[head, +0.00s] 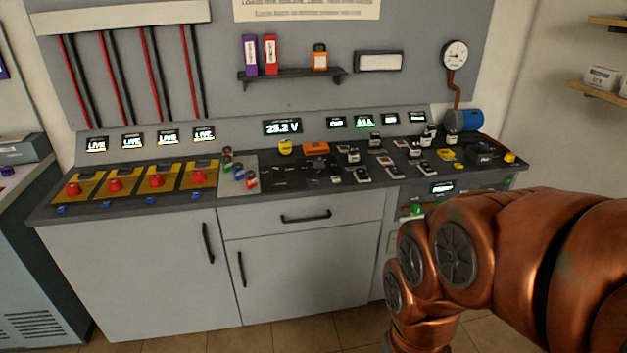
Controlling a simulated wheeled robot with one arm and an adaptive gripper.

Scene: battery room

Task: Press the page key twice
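The console (130,215) runs across the view with a dark sloped top full of small controls. I cannot tell which one is the page key; no key label is legible. A voltage display (282,127) reads 25.2 V, with smaller lit displays (364,122) to its right. A lower front panel at the right has a small lit display (441,188) and a green button or lamp (417,209), partly hidden by my copper arm. My arm fills the lower right and bends down out of the bottom edge. My gripper is not visible.
Red knobs (73,188) on yellow plates sit at the left under displays reading LIVE. Loose small items crowd the middle and right of the top. A shelf (291,77) and a gauge (455,55) are on the back panel. Cabinet doors and a drawer (305,217) are closed.

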